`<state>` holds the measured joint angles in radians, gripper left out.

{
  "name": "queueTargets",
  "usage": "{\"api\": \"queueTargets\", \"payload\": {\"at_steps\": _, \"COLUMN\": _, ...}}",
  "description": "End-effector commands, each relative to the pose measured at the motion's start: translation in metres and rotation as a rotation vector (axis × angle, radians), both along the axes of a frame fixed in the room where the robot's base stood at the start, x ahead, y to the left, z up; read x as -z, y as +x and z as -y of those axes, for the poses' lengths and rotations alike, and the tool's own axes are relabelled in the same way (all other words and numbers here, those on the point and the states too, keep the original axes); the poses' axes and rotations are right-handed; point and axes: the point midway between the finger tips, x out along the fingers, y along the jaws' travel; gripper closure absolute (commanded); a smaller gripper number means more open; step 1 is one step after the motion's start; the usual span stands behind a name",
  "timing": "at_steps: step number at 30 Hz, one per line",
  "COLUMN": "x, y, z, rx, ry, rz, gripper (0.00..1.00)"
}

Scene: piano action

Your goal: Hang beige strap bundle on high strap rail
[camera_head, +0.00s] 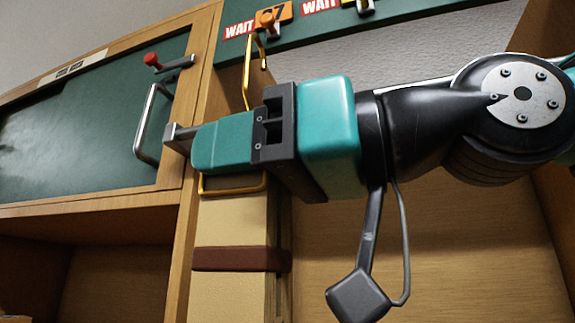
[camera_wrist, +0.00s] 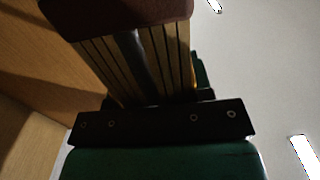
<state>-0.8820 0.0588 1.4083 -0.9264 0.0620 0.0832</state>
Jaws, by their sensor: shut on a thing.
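The beige strap bundle (camera_head: 230,222) hangs upright below my gripper in the head view, with a brown band around it. A gold wire loop (camera_head: 247,75) rises above the gripper, its top close to an orange C7 tag (camera_head: 272,16) and its peg. I cannot tell whether the loop is on the peg. My gripper (camera_head: 180,138) is shut on the bundle, hiding its upper part. The high strap rail (camera_head: 405,22) is a green board with labels and pegs. The wrist view shows the bundle's layered strips (camera_wrist: 165,62) beyond the gripper's black bar.
A wooden cabinet with a dark green door panel (camera_head: 80,130), metal handle (camera_head: 147,125) and red-knobbed latch (camera_head: 152,60) stands left, close to the fingertips. Red WAIT labels (camera_head: 238,29) mark the rail. Wood panelling (camera_head: 440,255) lies behind my arm.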

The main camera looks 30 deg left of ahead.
Motion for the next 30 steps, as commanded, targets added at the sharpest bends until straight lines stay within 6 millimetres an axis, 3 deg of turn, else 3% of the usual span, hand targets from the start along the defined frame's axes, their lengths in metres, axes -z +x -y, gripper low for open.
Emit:
{"api": "queueTargets", "payload": {"at_steps": 24, "x": -0.003, "y": 0.068, "z": -0.016, "rx": 0.001, "ry": 0.001, "rz": -0.001, "gripper": 1.0}}
{"api": "queueTargets", "payload": {"at_steps": 30, "x": 0.019, "y": 0.068, "z": -0.016, "rx": 0.0, "ry": 0.001, "rz": 0.001, "gripper": 1.0}}
